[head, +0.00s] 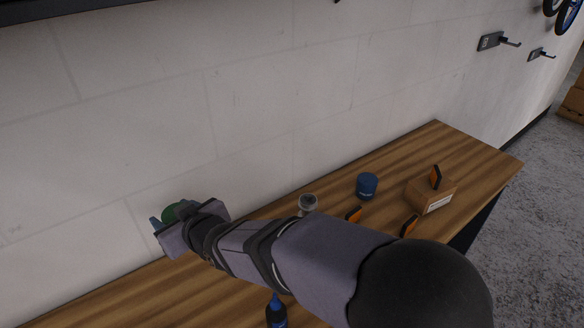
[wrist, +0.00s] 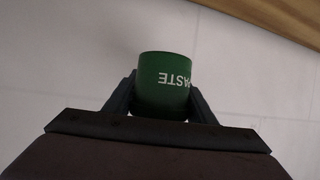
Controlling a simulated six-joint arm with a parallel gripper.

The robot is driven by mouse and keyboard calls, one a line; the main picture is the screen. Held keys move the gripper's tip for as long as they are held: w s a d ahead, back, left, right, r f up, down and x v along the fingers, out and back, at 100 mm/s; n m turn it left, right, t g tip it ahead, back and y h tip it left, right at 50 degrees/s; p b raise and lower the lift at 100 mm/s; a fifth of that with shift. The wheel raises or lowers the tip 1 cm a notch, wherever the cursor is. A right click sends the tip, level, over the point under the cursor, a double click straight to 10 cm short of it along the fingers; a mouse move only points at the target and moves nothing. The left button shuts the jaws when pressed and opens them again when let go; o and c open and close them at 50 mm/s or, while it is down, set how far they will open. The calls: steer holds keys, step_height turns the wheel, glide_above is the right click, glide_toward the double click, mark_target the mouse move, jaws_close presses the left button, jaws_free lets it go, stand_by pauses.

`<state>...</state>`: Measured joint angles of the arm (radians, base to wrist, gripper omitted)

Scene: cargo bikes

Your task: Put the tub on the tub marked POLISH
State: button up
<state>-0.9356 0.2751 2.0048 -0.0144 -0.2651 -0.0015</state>
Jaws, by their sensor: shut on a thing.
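A green tub (wrist: 163,84) with white lettering that ends in "ASTE" is held in my gripper (wrist: 161,98), one finger on each side. The lettering is upside down in the wrist view. In the head view, my gripper (head: 172,216) is at the left, in front of the wall, with part of the green tub (head: 171,212) showing between the fingers. A dark blue tub (head: 367,185) stands upright on the bench, well to the right of my gripper; its marking is too small to read. Nothing is seen on top of it.
The wooden bench (head: 400,160) runs along a pale wall. A wooden block (head: 428,194) with an orange and black item stands right of the blue tub. A small grey item (head: 308,202), orange and black pieces (head: 409,226) and a dark bottle (head: 277,314) stand near my arm.

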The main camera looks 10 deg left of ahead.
steer(key=w+d+r+m+t+h+p, duration=0.2)
steer(key=w+d+r, duration=0.3)
steer(key=w+d, duration=0.25)
steer(key=w+d+r+m+t+h+p, duration=0.1)
steer(key=w+d+r+m+h+p, duration=0.2)
steer(key=w+d, duration=0.5)
steer(key=m+t+h+b, duration=0.1)
steer(key=m+t+h, duration=0.1)
steer(key=m+h, duration=0.3)
glide_above(366, 187)
steer(key=w, duration=0.7)
step_height(366, 187, down, 6)
step_height(366, 187, down, 10)
steer(key=p, duration=0.2)
steer(key=shift+s+d+f, duration=0.15)
steer(key=shift+f, duration=0.25)
steer(key=o, duration=1.2)
steer(key=shift+r, duration=0.2)
